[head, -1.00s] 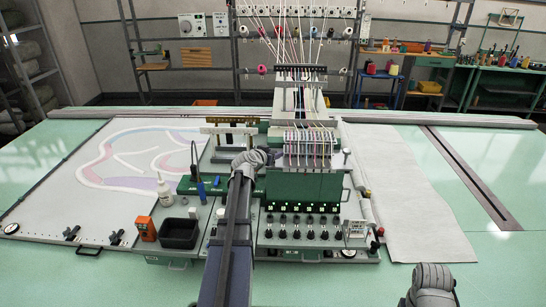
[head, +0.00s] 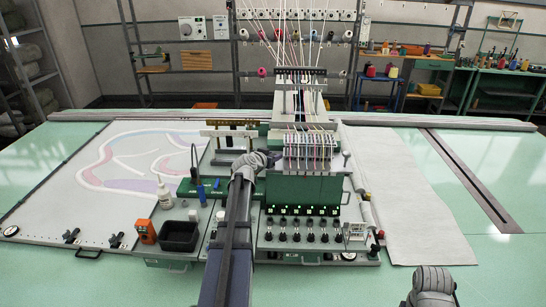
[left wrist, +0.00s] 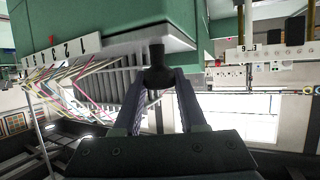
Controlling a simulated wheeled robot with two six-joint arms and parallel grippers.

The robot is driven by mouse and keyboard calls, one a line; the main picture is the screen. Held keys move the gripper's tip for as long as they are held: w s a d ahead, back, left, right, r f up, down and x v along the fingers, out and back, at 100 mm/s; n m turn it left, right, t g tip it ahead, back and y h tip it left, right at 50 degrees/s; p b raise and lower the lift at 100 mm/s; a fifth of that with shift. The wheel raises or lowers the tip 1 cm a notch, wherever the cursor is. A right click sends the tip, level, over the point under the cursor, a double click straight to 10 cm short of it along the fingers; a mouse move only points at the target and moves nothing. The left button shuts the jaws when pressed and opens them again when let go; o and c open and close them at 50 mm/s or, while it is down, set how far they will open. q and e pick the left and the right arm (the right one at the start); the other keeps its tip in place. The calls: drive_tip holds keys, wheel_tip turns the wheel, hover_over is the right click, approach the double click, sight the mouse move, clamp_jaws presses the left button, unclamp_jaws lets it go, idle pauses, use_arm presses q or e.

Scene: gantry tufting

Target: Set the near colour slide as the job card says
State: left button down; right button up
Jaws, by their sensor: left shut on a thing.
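My left gripper (head: 273,157) reaches the left side of the green machine head (head: 305,188) in the head view. In the left wrist view its two fingers (left wrist: 158,84) are shut on a small dark knob (left wrist: 157,68) below a green block (left wrist: 120,22). A white strip with numbers (left wrist: 62,50) is to its left, and another numbered strip (left wrist: 268,52) is to its right. The slide itself cannot be made out in the head view.
Several black knobs (head: 310,238) line the panel front under green lights. A black tray (head: 179,236), an orange device (head: 144,231) and a white bottle (head: 165,196) stand to the left. White cloth (head: 410,200) lies to the right. Part of my right arm shows at the lower right.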

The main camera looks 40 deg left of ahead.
idle(0.8)
use_arm(q)
drive_tip(key=s+a, duration=0.5)
drive_tip(key=a, duration=0.2)
drive_tip(key=shift+a, duration=0.35)
drive_tip(key=shift+s, duration=0.15)
drive_tip(key=c, duration=0.9)
unclamp_jaws()
drive_tip(key=shift+a, duration=0.1)
drive_tip(key=shift+o, duration=0.7)
drive_tip(key=shift+a, duration=0.1)
drive_tip(key=shift+s, duration=0.1)
